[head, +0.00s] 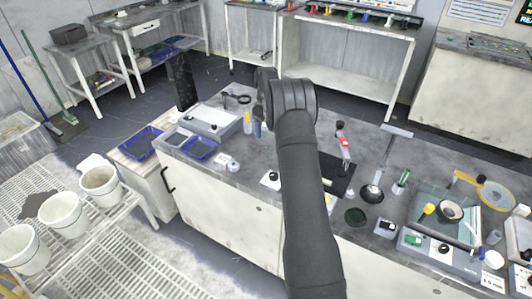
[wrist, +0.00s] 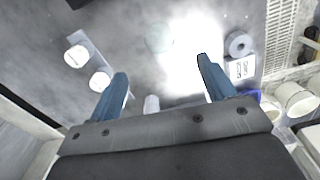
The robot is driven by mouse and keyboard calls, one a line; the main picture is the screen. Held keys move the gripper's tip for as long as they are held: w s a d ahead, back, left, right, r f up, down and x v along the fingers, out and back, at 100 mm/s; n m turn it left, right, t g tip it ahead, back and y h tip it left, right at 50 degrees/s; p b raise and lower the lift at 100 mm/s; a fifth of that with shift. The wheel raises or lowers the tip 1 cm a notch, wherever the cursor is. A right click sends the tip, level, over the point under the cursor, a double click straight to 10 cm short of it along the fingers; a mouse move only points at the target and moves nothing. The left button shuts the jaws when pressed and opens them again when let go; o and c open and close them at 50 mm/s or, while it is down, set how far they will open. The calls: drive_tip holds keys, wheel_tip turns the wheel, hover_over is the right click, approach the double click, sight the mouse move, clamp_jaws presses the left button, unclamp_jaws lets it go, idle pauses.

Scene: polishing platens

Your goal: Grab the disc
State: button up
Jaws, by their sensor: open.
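My gripper (wrist: 162,72) is open in the wrist view, its two blue fingers spread wide with nothing held between them. A faint, pale green disc (wrist: 159,38) lies on the grey worktop beyond the fingertips, beside a bright glare. In the head view a dark green disc (head: 356,216) lies flat on the bench, right of my arm. I cannot tell whether these are the same disc or which disc is meant. My arm hides part of the bench, and the fingers are not clear in the head view.
A small white cylinder (wrist: 151,104) shows between the fingers. A grey ring (wrist: 239,44) lies to the right. On the bench are a black bowl (head: 371,194), a yellow-rimmed round piece (head: 497,195) and a blue tray (head: 201,148). White buckets (head: 100,181) stand at the left.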

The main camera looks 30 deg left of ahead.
sight(266, 150)
wheel_tip(266, 150, down, 12)
drive_tip(key=shift+w+a+r, duration=0.1)
drive_tip(key=shift+a+r, duration=0.05)
drive_tip(key=c, duration=1.1)
drive_tip(key=shift+r, duration=0.15)
